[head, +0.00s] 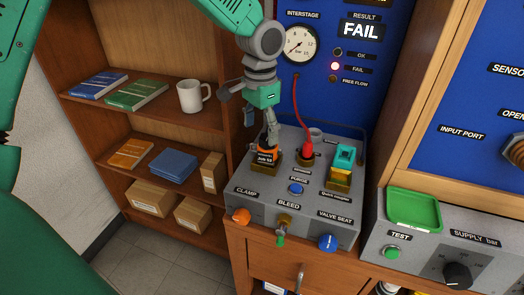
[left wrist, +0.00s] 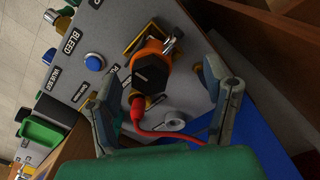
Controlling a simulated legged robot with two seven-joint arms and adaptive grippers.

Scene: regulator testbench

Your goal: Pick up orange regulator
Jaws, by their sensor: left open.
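The orange regulator (head: 267,156) sits in a brass-coloured mount at the back left of the grey testbench (head: 240,193), with a dark label on its front. It also shows in the left wrist view as an orange body with a black hexagonal face (left wrist: 151,70). My left gripper (head: 269,140) comes down from above, right over the regulator, and partly hides its top. In the left wrist view my open left gripper (left wrist: 160,76) has one finger on each side of the regulator, with visible gaps. My right gripper is not in view.
A red hose (head: 297,100) rises from a red fitting (head: 306,151) close beside the regulator. A teal-topped part (head: 343,160) stands further right. The bench front carries an orange clamp knob (head: 241,215) and a blue valve knob (head: 328,242). A wooden shelf (head: 180,120) stands left.

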